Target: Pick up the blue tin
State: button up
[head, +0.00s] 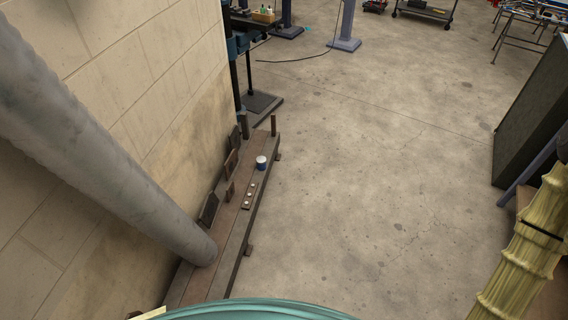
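The blue tin (262,166) is small and round, with a white top and a blue side. In the head view it stands upright on a long, low wooden bench (228,226) along the wall, near the bench's right edge. A narrow strip with several small pale discs (249,195) lies just in front of it. My gripper is not in view, so its opening and its distance from the tin cannot be seen.
The block wall (150,100) rises left of the bench. Dark upright pieces (209,208) stand along the wall side, and a post (273,125) rises at the far end. A dark panel (535,120) stands at right. The concrete floor (380,180) between is clear.

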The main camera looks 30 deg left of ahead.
aim_at(261, 161)
jog(key=i, duration=2.8)
jog(key=u, duration=3.4)
